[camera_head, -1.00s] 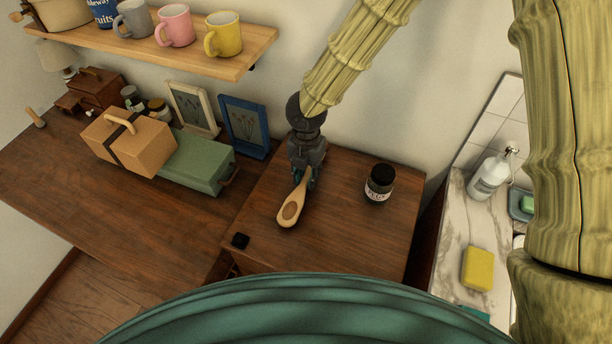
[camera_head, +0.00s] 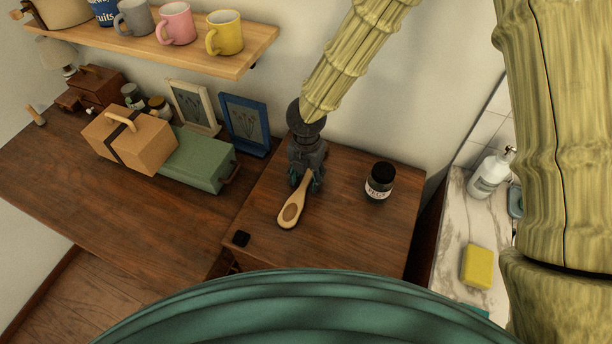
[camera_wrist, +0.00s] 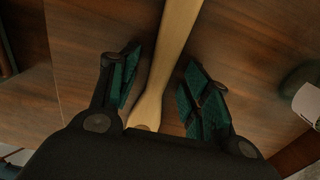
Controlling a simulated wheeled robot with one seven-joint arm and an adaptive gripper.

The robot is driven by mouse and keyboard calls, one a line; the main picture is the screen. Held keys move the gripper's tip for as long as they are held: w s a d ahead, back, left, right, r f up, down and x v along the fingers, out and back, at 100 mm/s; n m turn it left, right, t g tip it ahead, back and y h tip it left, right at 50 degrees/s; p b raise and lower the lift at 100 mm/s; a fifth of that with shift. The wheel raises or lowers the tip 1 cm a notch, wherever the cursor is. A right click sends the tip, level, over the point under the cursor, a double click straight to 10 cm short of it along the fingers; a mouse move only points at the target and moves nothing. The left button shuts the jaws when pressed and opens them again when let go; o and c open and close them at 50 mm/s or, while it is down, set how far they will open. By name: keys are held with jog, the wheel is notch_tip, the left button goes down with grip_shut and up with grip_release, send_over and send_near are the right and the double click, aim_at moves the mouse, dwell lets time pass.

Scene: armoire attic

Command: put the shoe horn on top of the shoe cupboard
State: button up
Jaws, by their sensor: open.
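The shoe horn (camera_head: 292,211) is a pale wooden piece with a broad spoon-like end and a narrow handle. It lies on the brown wooden cupboard top (camera_head: 343,240), which appears to be the shoe cupboard. My gripper (camera_head: 306,183) is low over the handle end of the shoe horn. In the wrist view my gripper (camera_wrist: 163,92) is open, with a finger on each side of the shoe horn (camera_wrist: 172,45) and visible gaps between. The far part of the handle is hidden under the gripper body.
A green box (camera_head: 200,162) and picture frames stand left. A shelf (camera_head: 170,48) with mugs hangs above. Clear top lies in front of the jar.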

aim_at(306, 180)
notch_tip(306, 180, up, 12)
jog(key=b, duration=0.1)
jog(key=shift+r, duration=0.15)
dwell(0.4)
dwell(0.4)
